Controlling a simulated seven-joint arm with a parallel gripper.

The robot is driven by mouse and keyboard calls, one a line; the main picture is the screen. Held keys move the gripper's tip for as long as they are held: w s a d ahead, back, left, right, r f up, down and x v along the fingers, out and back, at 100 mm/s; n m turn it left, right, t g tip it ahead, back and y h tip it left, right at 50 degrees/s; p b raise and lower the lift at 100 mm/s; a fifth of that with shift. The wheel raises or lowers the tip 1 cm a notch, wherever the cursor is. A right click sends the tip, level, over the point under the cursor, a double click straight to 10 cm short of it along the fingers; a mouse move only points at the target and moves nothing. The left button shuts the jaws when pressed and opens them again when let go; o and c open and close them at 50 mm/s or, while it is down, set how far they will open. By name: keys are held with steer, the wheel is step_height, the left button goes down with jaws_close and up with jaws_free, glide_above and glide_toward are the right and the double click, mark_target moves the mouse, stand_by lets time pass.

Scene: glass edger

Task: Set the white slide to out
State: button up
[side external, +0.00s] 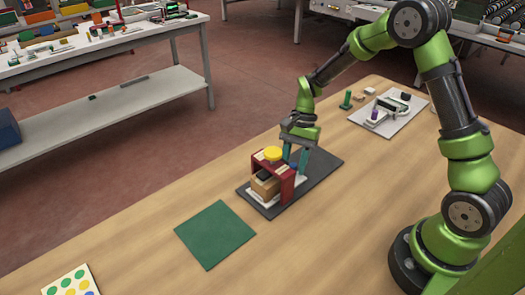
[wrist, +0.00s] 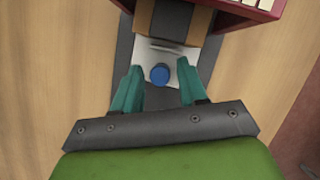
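A red arch-shaped housing (side external: 289,186) stands on a dark grey mat, with a yellow round top (side external: 272,153) and a tan block (side external: 265,187) under it. A white flat piece (wrist: 178,56), which looks like the slide, shows in front of the housing in the wrist view. A blue round knob (wrist: 160,74) stands on it, and also shows in the side view (side external: 293,166). My gripper (side external: 295,160) is low at the housing's right side. Its teal fingers (wrist: 160,70) are open on either side of the knob, with gaps visible. The slide's far end is hidden under the housing.
The dark mat (side external: 321,162) lies on a wooden table (side external: 150,235). A green square (side external: 215,234) and a card with coloured dots (side external: 70,284) lie to the left. A white board (side external: 401,124) with small parts lies behind, beside a green peg (side external: 346,100).

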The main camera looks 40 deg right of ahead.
jaws_close()
steer(key=d, duration=1.3)
steer(key=shift+d, duration=0.4)
steer(key=shift+c, duration=0.8)
jaws_free()
steer(key=shift+d, duration=0.1)
steer(key=o, duration=0.3)
steer(key=shift+a, duration=0.2)
steer(key=shift+r, duration=0.1)
steer(key=v, duration=1.6)
steer(key=shift+d+r, duration=0.15)
steer(key=shift+r, duration=0.25)
